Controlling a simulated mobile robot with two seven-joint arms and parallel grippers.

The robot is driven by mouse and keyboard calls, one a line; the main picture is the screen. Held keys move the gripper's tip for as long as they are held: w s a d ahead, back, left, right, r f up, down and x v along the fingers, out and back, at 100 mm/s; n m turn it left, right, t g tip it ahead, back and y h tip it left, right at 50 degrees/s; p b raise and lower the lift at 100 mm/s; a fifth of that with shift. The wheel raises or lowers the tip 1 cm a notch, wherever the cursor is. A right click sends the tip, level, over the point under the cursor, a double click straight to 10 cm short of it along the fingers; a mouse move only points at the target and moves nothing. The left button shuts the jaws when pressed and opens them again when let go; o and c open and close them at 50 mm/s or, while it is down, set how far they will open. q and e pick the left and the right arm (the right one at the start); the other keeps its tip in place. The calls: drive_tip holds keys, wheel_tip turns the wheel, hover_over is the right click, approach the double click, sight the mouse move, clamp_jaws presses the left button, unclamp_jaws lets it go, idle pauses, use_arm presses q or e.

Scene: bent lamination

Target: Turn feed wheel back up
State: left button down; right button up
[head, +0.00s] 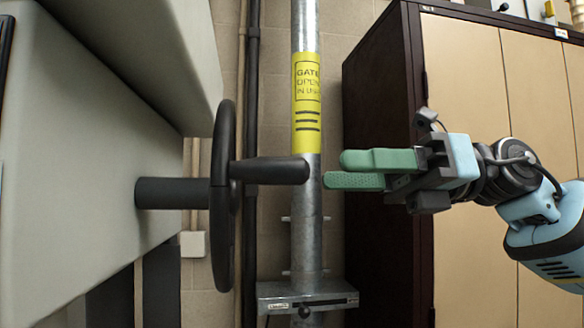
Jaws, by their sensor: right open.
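The black feed wheel (222,210) is seen almost edge-on in the head view, on a thick black shaft (170,193) from the grey machine at left. Its black handle (270,171) sticks out to the right from the rim. My right gripper (340,170) is to the right of the handle, with its green fingers pointing left at the handle's end. The fingers are open, one above the other, and nothing is between them. The fingertips appear a little apart from the handle's end. My left gripper is not in view.
The grey machine body (80,170) fills the left, with a box overhanging above the wheel. A metal post (305,230) with a yellow label (306,100) stands behind the handle, with a bracket (305,297) low on it. A dark-framed cabinet (385,90) stands behind my right arm.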

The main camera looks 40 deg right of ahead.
sight(308, 172)
drive_tip(key=shift+p+x, duration=0.4)
drive_tip(key=shift+x, duration=3.15)
clamp_jaws()
